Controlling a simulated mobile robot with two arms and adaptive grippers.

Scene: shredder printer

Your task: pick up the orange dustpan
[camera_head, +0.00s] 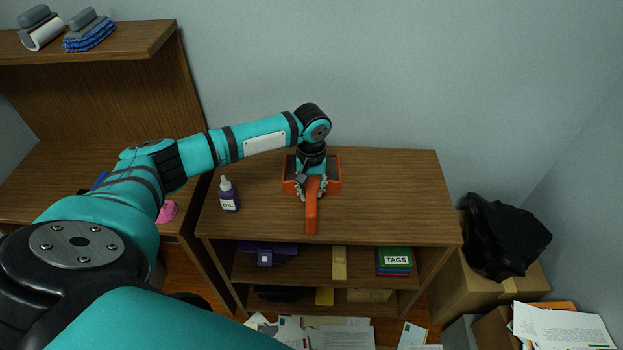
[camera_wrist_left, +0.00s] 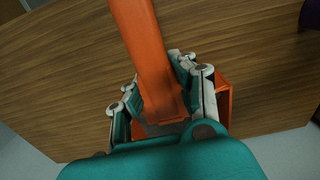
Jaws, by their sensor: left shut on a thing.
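The orange dustpan (camera_head: 311,212) is at the top of the wooden shelf unit, its handle pointing toward the front edge and its wider pan against the back. My left gripper (camera_head: 312,188) reaches down over it from above and is shut on the handle. In the left wrist view the orange handle (camera_wrist_left: 143,38) runs up between the two fingers of the left gripper (camera_wrist_left: 165,92), and part of the pan shows behind them. I cannot tell whether the dustpan still touches the top. My right gripper is not in view.
A purple bottle (camera_head: 229,195) stands left of the dustpan on the shelf top (camera_head: 400,190). Lower shelves hold a green TAGS box (camera_head: 395,258) and purple items. A black bag (camera_head: 503,238) sits on a cardboard box at right. Papers lie on the floor. The top's right side is clear.

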